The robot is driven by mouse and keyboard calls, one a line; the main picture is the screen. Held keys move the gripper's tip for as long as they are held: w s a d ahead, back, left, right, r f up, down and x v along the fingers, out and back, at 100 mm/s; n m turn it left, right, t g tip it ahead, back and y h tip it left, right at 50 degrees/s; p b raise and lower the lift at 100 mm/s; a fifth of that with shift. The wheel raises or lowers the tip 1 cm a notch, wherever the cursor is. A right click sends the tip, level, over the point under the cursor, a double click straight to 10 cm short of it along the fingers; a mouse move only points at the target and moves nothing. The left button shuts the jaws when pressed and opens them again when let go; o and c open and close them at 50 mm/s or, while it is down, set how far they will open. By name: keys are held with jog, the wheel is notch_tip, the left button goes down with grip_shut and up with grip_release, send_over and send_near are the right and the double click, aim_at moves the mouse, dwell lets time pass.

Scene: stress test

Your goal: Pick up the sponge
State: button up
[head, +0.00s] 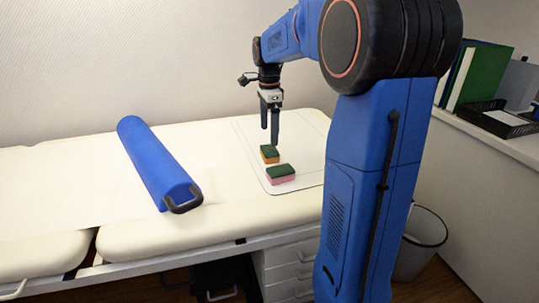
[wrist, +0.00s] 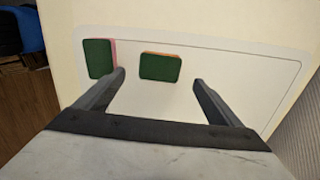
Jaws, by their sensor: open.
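Two sponges with dark green tops lie on a pale rounded mat (head: 300,132) on the padded bench. The orange sponge (head: 270,154) is the farther one in the head view; in the wrist view it is the right one (wrist: 160,67), ahead of and between the fingertips. The pink sponge (head: 281,174) lies nearer the bench's front edge; in the wrist view it is at the left (wrist: 100,58), by the left fingertip. My gripper (head: 270,142) points down above the mat, close to the orange sponge. In the wrist view its fingers (wrist: 158,77) are apart with nothing held.
A blue bolster (head: 155,160) with a black handle lies on the bench (head: 60,170) to the left. A grey bin (head: 420,240) stands on the floor at right. A shelf at right holds binders (head: 478,75) and a black tray (head: 497,118). The mat around the sponges is otherwise clear.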

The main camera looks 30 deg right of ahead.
aim_at(269, 150)
jog(key=shift+d+f, duration=0.1)
jog(key=shift+f, duration=3.9)
jog(key=c, duration=1.2)
notch_tip(269, 150, up, 10)
jog(key=o, duration=0.5)
jog(key=c, duration=0.4)
